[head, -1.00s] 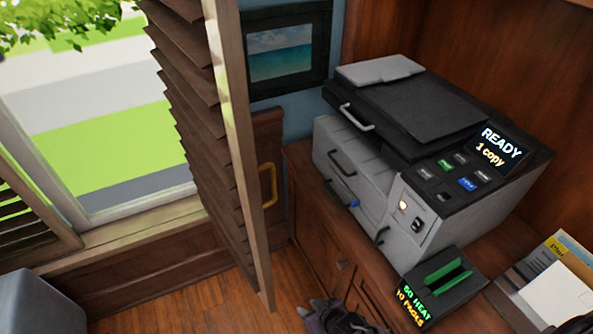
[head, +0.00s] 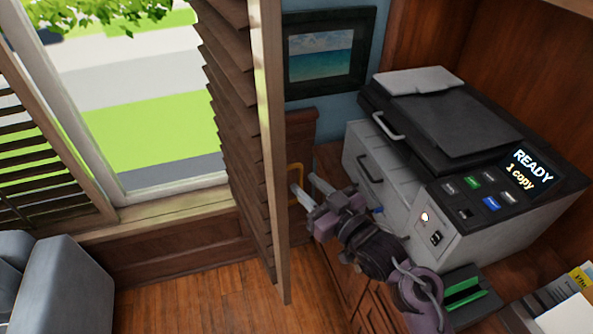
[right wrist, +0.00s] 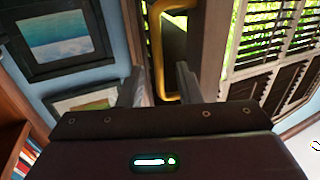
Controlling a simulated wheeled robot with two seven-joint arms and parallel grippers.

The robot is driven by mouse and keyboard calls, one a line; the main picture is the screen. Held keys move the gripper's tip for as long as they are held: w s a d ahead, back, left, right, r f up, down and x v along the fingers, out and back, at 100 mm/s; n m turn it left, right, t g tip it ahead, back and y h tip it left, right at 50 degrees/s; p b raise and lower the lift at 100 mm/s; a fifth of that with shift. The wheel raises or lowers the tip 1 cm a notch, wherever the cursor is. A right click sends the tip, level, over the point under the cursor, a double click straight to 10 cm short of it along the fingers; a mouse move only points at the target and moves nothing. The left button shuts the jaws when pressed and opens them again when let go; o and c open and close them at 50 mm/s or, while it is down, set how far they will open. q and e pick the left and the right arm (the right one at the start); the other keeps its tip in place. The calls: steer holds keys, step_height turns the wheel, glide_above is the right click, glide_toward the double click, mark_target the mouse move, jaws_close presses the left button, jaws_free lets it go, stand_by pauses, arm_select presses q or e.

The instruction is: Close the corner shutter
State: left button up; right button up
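The corner shutter (head: 268,120) is a brown slatted panel in a wooden frame, standing swung out from the window, edge-on in the head view. It also shows in the right wrist view (right wrist: 210,45). A yellow handle (head: 291,167) sits on its right side. My right gripper (head: 306,185) reaches up to the handle from the lower right, its two fingers apart. In the right wrist view the handle (right wrist: 157,45) stands between the open fingers or just beyond them; I cannot tell whether they touch. My left gripper is not in view.
A grey printer (head: 405,190) on a wooden cabinet stands close to the right of my right arm. A framed sea picture (head: 330,53) hangs behind. Another slatted shutter (head: 40,150) is at the left, with the window between. A grey chair (head: 65,285) stands at lower left.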

steer(key=p+x, duration=0.1)
steer(key=x, duration=0.4)
steer(key=shift+f, duration=0.1)
steer(key=shift+c, duration=0.2)
jaws_close()
